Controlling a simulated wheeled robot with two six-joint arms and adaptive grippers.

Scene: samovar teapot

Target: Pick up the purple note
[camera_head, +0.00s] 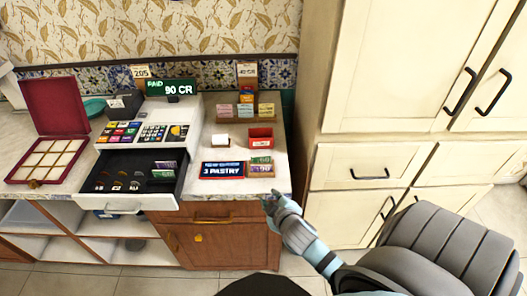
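A purple note (260,169) lies on the counter near its right front corner, just in front of a green note (261,160). More purple notes (165,165) and green notes (163,174) stand in the open cash drawer (115,204). My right gripper (269,200) is at the counter's front edge, in front of the purple note on the counter and apart from it. It is too small to tell whether its fingers are open or shut. My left gripper is out of view.
A dark sign reading "3 PASTRY" (222,170) lies left of the counter note, and a red box (260,138) stands behind. The cash register (160,115) stands left. A tall cream cabinet (350,100) borders the counter's right side.

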